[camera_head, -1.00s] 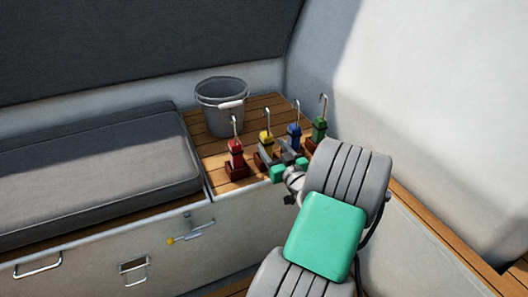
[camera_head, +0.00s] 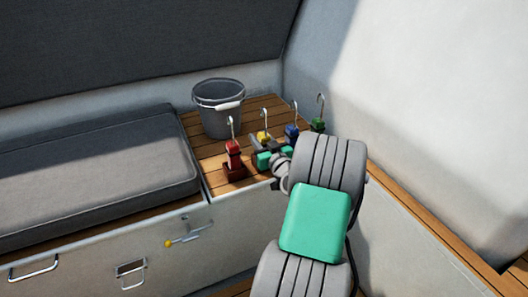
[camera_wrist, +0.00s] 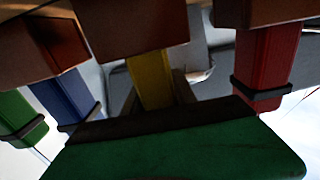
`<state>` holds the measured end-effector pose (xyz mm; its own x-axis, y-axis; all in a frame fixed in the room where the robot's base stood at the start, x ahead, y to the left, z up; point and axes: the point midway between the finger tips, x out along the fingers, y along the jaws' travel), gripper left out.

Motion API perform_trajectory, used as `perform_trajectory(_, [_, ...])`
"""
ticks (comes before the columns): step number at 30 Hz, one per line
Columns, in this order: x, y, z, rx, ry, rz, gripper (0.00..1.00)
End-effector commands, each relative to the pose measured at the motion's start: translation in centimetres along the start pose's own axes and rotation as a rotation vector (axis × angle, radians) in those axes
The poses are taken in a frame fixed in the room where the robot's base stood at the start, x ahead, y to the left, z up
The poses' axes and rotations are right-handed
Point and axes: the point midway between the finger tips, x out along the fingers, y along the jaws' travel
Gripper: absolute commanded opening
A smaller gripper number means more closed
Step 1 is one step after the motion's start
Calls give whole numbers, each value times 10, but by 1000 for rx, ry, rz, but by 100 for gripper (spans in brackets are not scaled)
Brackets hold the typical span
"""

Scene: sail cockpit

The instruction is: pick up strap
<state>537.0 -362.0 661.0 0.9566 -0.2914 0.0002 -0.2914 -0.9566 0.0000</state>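Several straps with metal hooks stand in a row on the wooden deck: a red one (camera_head: 233,150), a yellow one (camera_head: 263,136), a blue one (camera_head: 292,131) and a green one (camera_head: 318,124). The red one stands in a brown block. My gripper (camera_head: 264,149) is low at the yellow strap, its fingers on either side. In the wrist view, the yellow strap (camera_wrist: 151,82) shows between the dark fingers (camera_wrist: 155,100), which look apart. I cannot tell whether they touch it. My gripper hides the yellow strap's lower part, and my arm hides the green one's.
A grey bucket (camera_head: 218,112) stands behind the straps on the wooden deck (camera_head: 207,150). A grey cushion (camera_head: 90,165) lies to the left. A white wall (camera_head: 420,110) rises close on the right. The red and blue straps stand close on either side of my gripper.

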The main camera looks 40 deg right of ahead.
Motion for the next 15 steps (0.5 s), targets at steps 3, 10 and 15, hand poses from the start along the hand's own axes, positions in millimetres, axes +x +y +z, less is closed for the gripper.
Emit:
perform_trajectory(3, [0, 0, 0, 0, 0, 0, 20])
perform_trajectory(10, [0, 0, 0, 0, 0, 0, 1])
perform_trajectory(15, [0, 0, 0, 0, 0, 0, 0])
